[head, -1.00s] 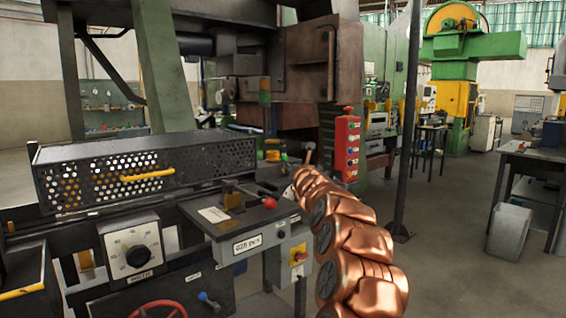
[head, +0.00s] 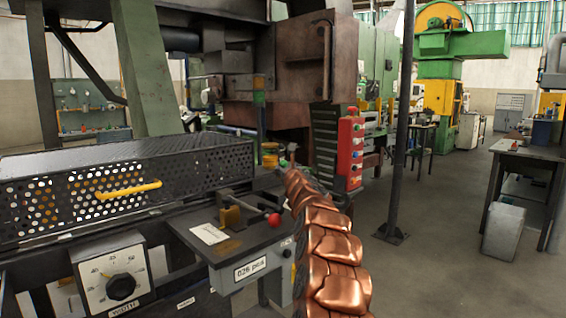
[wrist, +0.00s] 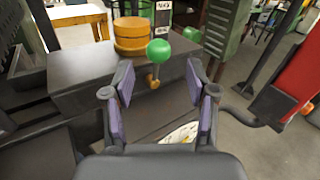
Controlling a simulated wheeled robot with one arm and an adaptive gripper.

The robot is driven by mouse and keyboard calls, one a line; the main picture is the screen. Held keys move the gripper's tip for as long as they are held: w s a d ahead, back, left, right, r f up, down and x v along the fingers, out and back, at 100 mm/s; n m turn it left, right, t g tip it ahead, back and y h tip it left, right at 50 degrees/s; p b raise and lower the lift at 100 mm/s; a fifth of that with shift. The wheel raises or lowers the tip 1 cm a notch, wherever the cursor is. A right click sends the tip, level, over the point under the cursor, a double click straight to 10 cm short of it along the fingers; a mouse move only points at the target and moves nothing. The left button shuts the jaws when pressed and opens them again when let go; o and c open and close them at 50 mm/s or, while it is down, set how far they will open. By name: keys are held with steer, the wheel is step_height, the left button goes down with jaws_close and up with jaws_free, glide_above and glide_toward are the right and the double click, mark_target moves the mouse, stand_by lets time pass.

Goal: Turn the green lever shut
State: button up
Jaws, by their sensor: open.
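The green lever shows in the wrist view as a round green knob (wrist: 159,50) above a small brass-coloured stem (wrist: 153,82), at a dark metal block. My gripper (wrist: 159,76) is open and empty, with its two purple-padded fingers on either side of the stem in the picture. The knob appears just past the fingertips, between them; I cannot tell how far beyond. No contact shows.
A stacked orange cylinder (wrist: 135,36) stands left of the knob. A red button box (head: 350,150) is to the right. A red-knobbed lever (head: 273,219) sits on the nearer bench beside my arm. A dark post (head: 400,130) stands right, with open floor beyond.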

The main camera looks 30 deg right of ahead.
mark_target(285, 163)
steer(key=shift+w+r+p, duration=0.15)
steer(key=shift+w+p, duration=0.15)
steer(key=shift+w, duration=0.1)
steer(key=shift+p+x, duration=1.1)
steer(key=shift+p, duration=0.15)
steer(key=shift+w+d+p, duration=0.3)
steer(key=shift+w+p, duration=0.15)
steer(key=shift+p, duration=0.25)
steer(key=shift+w+d+r+p, duration=0.2)
steer(key=shift+w+p, duration=0.25)
steer(key=shift+p, duration=0.25)
steer(key=shift+w+d+f+p, duration=0.15)
steer(key=shift+w+f+p, duration=0.1)
steer(key=shift+w+p, duration=0.5)
steer(key=shift+s, duration=0.1)
steer(key=shift+c, duration=0.5)
steer(key=shift+f, duration=0.1)
jaws_close()
